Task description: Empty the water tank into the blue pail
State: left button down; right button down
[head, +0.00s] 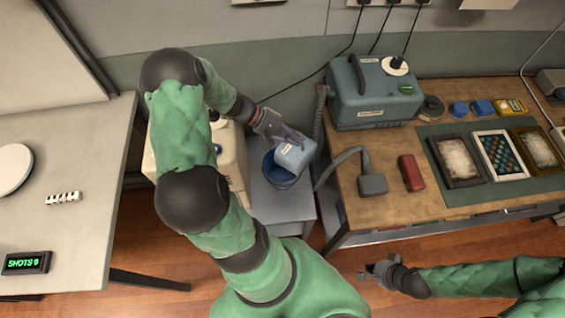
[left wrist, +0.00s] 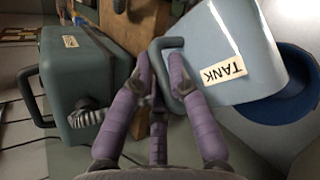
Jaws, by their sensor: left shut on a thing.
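The water tank (head: 297,156) is a pale blue-white box with a handle. My left gripper (head: 290,138) is shut on it and holds it tilted over the blue pail (head: 279,182). In the left wrist view the tank (left wrist: 222,50) shows an upside-down TANK label, and the purple fingers (left wrist: 165,85) are at its grey handle. The pail (left wrist: 295,85) lies beyond the tank there. The pail stands on a grey stand, its opening partly covered by the tank. No water stream can be made out. My right gripper (head: 380,270) is open and empty, in front of the wooden bench.
The wooden bench (head: 385,205) at right holds a teal machine (head: 372,95), a grey hose fitting (head: 372,184), a red box (head: 411,172) and framed pictures. A cream machine (head: 232,155) stands left of the pail, partly behind my arm. A pale table (head: 90,225) is at left.

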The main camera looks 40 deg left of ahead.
pick_arm(q)
jog(key=a+r+p, duration=0.1)
jog(key=r, duration=0.1)
jog(key=a+r+h+p, duration=0.1)
jog(key=r, duration=0.1)
jog(key=a+r+h+p, duration=0.1)
jog(key=r, duration=0.1)
jog(key=shift+s+r+n+t+p, duration=0.15)
jog(key=shift+r+n+t+p, duration=0.15)
jog(key=shift+r+p, duration=0.1)
jog(key=a+r+n+t+h+p, duration=0.2)
jog(key=a+r+h+p, duration=0.1)
jog(key=a+r+h, duration=0.2)
jog(key=shift+s+a+r+t+h, duration=0.45)
jog(key=shift+a+r, duration=0.75)
jog(key=shift+r, duration=0.75)
